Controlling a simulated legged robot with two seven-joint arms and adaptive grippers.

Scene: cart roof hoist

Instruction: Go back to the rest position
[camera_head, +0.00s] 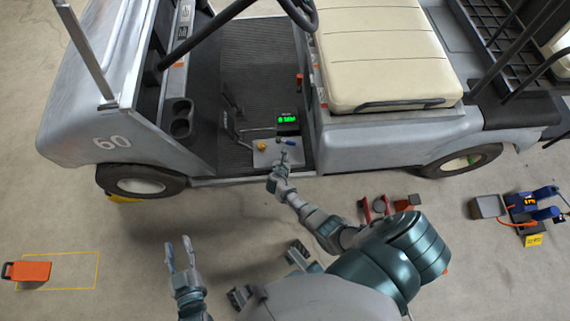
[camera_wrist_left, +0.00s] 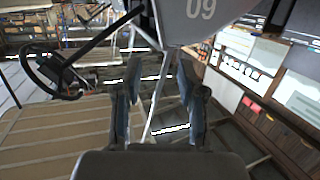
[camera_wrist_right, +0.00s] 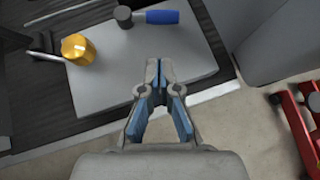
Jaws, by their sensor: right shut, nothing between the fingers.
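My left gripper (camera_head: 179,247) is raised above the bare floor in front of the cart, and its two fingers stand apart. The left wrist view (camera_wrist_left: 160,75) shows a gap with nothing held. My right gripper (camera_head: 284,156) reaches to the cart's floor edge. In the right wrist view its fingertips (camera_wrist_right: 159,68) meet with nothing between them. They are over the near edge of a grey plate (camera_wrist_right: 130,75). A yellow knob (camera_wrist_right: 77,49) and a blue-handled tool (camera_wrist_right: 160,17) are on that plate, apart from the fingers.
The cart (camera_head: 100,110) fills the back, with its seat (camera_head: 385,55) to the right. A small green display (camera_head: 288,119) stands behind the plate. Red stands (camera_head: 375,208) are at its right side on the floor, and a blue device (camera_head: 530,206) is further right. An orange block (camera_head: 30,271) lies far left.

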